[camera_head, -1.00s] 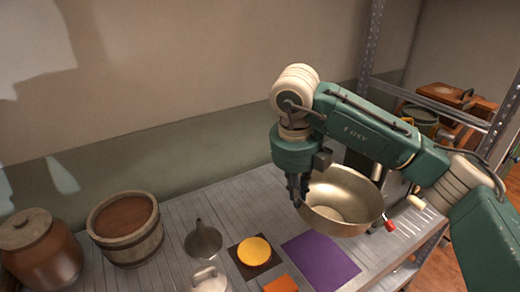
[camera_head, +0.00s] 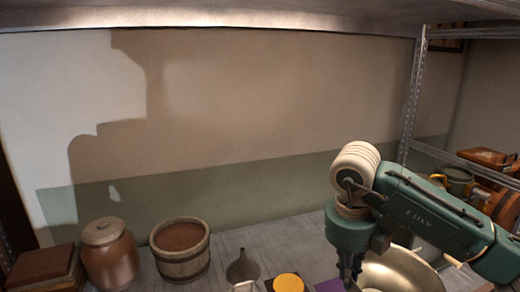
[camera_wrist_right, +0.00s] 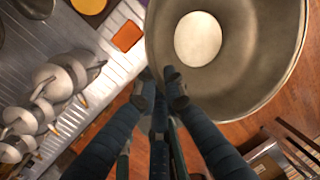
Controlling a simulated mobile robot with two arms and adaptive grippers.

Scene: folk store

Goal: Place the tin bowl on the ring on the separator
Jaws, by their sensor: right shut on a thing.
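The tin bowl (camera_head: 402,272) is a wide, pale metal bowl at the bottom right of the head view, partly cut off by the lower edge. My right gripper (camera_head: 349,277) points down at its left side. In the right wrist view the bowl (camera_wrist_right: 232,75) fills the top right, empty, with a pale round bottom. My right gripper's fingertips (camera_wrist_right: 161,86) are shut on its rim there. The bowl is held up, with floor showing below it. I cannot make out the separator or its ring in the current views. My left gripper is not in view.
A brown lidded crock (camera_head: 109,258), a wooden tub (camera_head: 180,252), a funnel (camera_head: 242,268) and a yellow disc (camera_head: 288,283) stand along the shelf. Several metal vessels (camera_wrist_right: 55,80) show in the wrist view. A metal post (camera_head: 412,100) rises at the right.

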